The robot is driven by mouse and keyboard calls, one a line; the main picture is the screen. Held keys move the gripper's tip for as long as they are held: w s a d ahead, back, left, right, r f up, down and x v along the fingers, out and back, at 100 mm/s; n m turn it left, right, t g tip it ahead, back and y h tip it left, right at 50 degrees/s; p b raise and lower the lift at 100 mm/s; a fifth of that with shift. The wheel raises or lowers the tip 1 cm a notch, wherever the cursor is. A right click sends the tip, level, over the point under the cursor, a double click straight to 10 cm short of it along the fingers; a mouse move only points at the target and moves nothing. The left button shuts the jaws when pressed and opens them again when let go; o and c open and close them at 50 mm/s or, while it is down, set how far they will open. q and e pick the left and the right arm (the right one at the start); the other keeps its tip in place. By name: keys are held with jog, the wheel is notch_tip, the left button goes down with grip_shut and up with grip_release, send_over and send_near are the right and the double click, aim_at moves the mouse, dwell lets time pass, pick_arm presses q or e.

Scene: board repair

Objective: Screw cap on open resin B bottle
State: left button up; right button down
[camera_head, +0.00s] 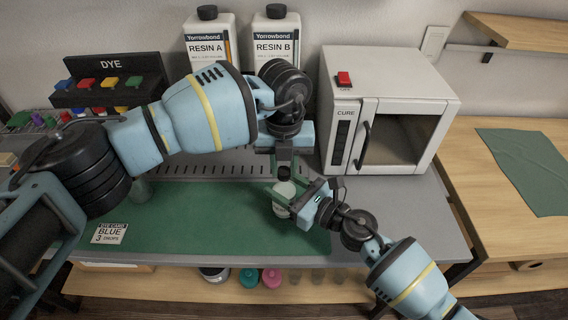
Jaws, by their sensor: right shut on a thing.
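The white RESIN B bottle (277,47) stands upright at the back against the wall, with a black cap (276,11) on its top. A small pale bottle (281,211) is upright above the green mat, at the middle. My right gripper (290,200) is shut on this small bottle from the right side. My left gripper (284,170) points down from above onto the top of the small bottle. Its fingers are partly hidden, and I cannot tell whether they are closed on a cap. The small bottle's label is not readable.
The RESIN A bottle (209,45) stands left of RESIN B. A white CURE oven (386,108) is at the right back. A DYE rack (108,82) is at the left. A BLUE dye card (109,233) lies on the green mat (190,225). Several jars sit on the lower shelf (180,284).

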pick_arm(q)
grip_shut()
jog(key=m, duration=0.4)
jog(key=shift+m, duration=0.4)
jog(key=m, duration=0.6)
jog(key=shift+m, duration=0.4)
jog(key=o, duration=1)
grip_release()
notch_tip(320, 180, up, 12)
